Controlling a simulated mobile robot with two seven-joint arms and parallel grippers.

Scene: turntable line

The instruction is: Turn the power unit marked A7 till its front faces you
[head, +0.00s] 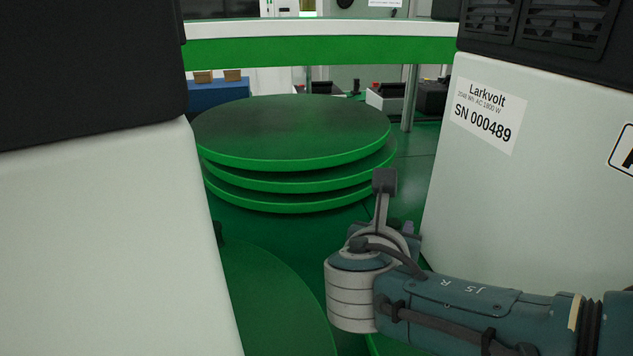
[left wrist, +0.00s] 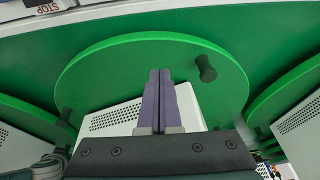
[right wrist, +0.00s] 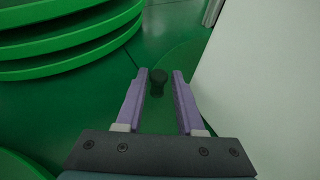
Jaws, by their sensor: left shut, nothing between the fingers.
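No A7 mark can be read in these views. A pale power unit (head: 545,190) with a dark vented top stands at the right of the head view. It has a label (head: 483,114) reading Larkvolt SN 000489 and a cut-off plate (head: 624,152). Another pale unit (head: 100,250) stands at the left. My right gripper (right wrist: 161,73) is open; a dark knob (right wrist: 157,83) on a green disc appears between its fingertips, at a depth I cannot judge. My left gripper (left wrist: 160,72) is shut and empty over a green turntable (left wrist: 110,62) bearing a vented pale unit (left wrist: 108,119) and a knob (left wrist: 206,68).
Stacked green discs (head: 290,130) stand mid-view, and show at upper left in the right wrist view (right wrist: 60,40). A green-and-white rail (head: 320,45) crosses behind them. Pale unit walls flank the gap where my right arm is.

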